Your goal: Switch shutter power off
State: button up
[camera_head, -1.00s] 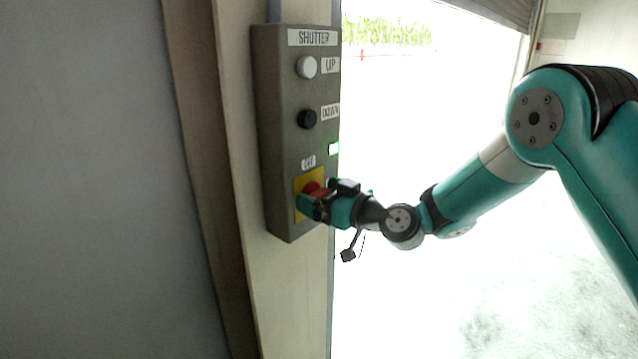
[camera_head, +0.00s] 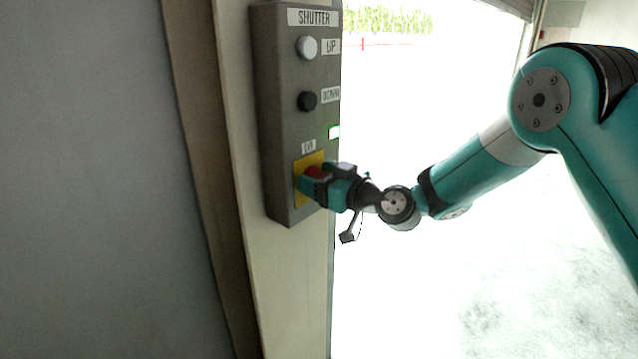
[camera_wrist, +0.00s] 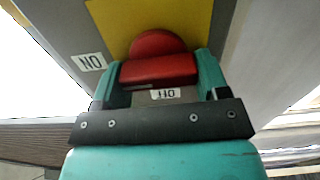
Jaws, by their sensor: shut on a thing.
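The red rotary switch (camera_head: 313,171) sits on a yellow plate (camera_head: 301,192) at the bottom of the grey SHUTTER control box (camera_head: 275,120). My gripper (camera_head: 311,180) is at the switch, closed on its handle. In the wrist view the switch's red handle (camera_wrist: 158,70) lies between the two teal fingers of my gripper (camera_wrist: 158,78), its bar running across from one to the other. An ON label (camera_wrist: 88,62) shows at the left there, and another label (camera_wrist: 164,94) is partly hidden.
Above the switch are a white UP button (camera_head: 307,47) and a black DOWN button (camera_head: 307,101). The box hangs on a pale door post (camera_head: 240,190). A grey wall (camera_head: 90,180) fills the left. The bright doorway at the right is open.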

jog(key=n+b, duration=0.1)
jog(key=b, duration=0.3)
jog(key=f+n+b, duration=0.1)
jog(key=b, duration=0.2)
jog(key=shift+s+f+n+b, duration=0.1)
jog(key=shift+s+n+b, duration=0.05)
jog(key=shift+n+b, duration=0.25)
jog(key=n+b, duration=0.3)
jog(key=b, duration=0.4)
jog(key=n+b, duration=0.3)
jog(key=b, duration=0.4)
jog(key=shift+s+a, duration=0.15)
jog(key=shift+a, duration=0.05)
jog(key=n+b, duration=0.4)
jog(key=b, duration=0.3)
jog(key=shift+n, duration=0.4)
jog(key=n+b, duration=0.3)
jog(key=b, duration=0.1)
jog(key=shift+n+b, duration=0.35)
jog(key=shift+n, duration=0.05)
jog(key=o, duration=0.9)
jog(key=shift+o, duration=0.2)
jog(key=shift+s+r, duration=0.1)
jog(key=shift+r, duration=0.1)
